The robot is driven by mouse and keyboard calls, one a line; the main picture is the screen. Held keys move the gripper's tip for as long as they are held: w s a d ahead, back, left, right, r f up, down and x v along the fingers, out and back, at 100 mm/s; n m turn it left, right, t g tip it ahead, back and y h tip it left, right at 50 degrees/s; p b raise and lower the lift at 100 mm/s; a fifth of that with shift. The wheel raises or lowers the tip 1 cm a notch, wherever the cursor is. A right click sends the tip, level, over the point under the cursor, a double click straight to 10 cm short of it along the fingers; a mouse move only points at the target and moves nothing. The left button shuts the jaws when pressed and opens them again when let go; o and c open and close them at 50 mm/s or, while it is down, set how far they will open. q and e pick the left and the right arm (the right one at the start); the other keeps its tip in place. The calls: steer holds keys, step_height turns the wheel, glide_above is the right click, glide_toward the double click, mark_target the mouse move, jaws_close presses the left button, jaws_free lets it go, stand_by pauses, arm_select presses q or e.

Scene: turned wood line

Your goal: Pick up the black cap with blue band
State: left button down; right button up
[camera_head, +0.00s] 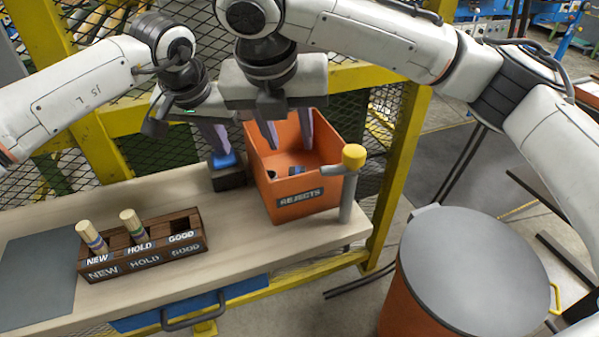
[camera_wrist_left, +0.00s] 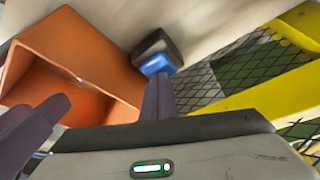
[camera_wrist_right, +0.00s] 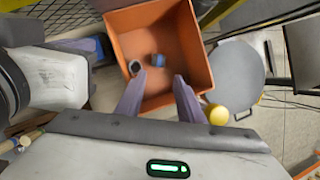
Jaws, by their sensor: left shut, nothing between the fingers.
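Two small dark pieces lie on the floor of the orange rejects bin. One, with a blue part (camera_head: 296,170), also shows in the right wrist view (camera_wrist_right: 158,60) and looks like the black cap with blue band; the band is too small to be sure. The other dark piece (camera_wrist_right: 135,67) has a grey end. My right gripper (camera_head: 286,142) is open and empty above the bin, its fingers (camera_wrist_right: 158,92) pointing down into it.
The orange bin (camera_head: 308,199) stands at the table's right end beside a grey post with a yellow knob (camera_head: 354,156). A wooden rack (camera_head: 145,258) at left holds two banded pegs. A yellow-framed mesh fence (camera_head: 110,146) stands behind. A grey-lidded drum (camera_head: 473,270) is at right.

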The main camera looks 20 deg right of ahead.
arm_select(q)
steer(key=shift+f, duration=0.1)
arm_select(e)
glide_above(297, 169)
steer(key=s+a, duration=0.2)
steer(key=s, duration=0.1)
steer(key=f, duration=0.5)
steer(key=shift+w+d+f, duration=0.15)
steer(key=shift+w+d, duration=0.05)
steer(key=shift+d, duration=0.05)
steer(key=x, duration=0.5)
steer(key=shift+w, duration=0.35)
jaws_close()
step_height(297, 169, up, 10)
step_height(297, 169, up, 3)
steer(key=shift+r, duration=0.15)
